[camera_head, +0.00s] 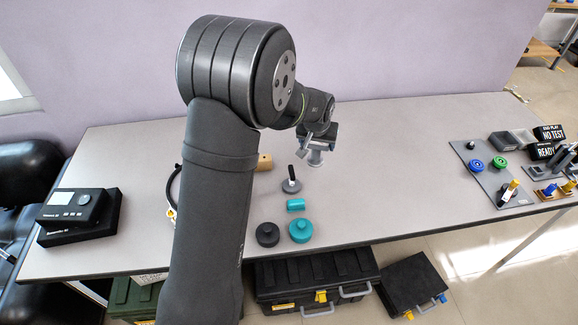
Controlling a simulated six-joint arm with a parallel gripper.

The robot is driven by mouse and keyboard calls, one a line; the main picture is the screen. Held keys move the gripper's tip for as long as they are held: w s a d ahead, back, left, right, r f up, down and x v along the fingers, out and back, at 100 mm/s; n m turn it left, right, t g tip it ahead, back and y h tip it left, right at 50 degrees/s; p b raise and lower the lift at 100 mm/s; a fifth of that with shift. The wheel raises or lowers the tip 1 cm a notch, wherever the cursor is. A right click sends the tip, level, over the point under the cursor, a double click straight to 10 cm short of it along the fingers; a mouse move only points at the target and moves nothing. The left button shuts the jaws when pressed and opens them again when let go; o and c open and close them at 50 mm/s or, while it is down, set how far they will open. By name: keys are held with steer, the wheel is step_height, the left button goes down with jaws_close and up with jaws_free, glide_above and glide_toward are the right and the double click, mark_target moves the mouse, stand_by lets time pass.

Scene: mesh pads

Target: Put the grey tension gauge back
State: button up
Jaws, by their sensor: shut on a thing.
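My gripper (317,146) is over the middle of the table, pointing down. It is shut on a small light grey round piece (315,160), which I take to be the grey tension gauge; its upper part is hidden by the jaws. The piece seems to be held above the table, but the exact gap is hard to tell. A grey round base with an upright black post (291,185) stands just in front and to the left of it.
A teal cylinder (295,205), a teal knobbed disc (301,232) and a dark knobbed disc (267,235) sit near the front edge. A grey panel (483,166) with knobs is at right. The table between is clear.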

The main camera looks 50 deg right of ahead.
steer(key=shift+w+d+f, duration=0.2)
steer(key=shift+w+f, duration=1.6)
steer(key=shift+w, duration=0.1)
steer(key=shift+w+d+f, duration=0.25)
steer(key=shift+w+f, duration=1.6)
steer(key=shift+w, duration=0.05)
steer(key=shift+w+d+f, duration=0.2)
steer(key=shift+w+f, duration=1.6)
steer(key=shift+w, duration=0.1)
steer(key=shift+f, duration=0.1)
steer(key=o, duration=1.5)
steer(key=shift+f, duration=0.15)
steer(key=shift+c, duration=0.2)
steer(key=v, duration=1.2)
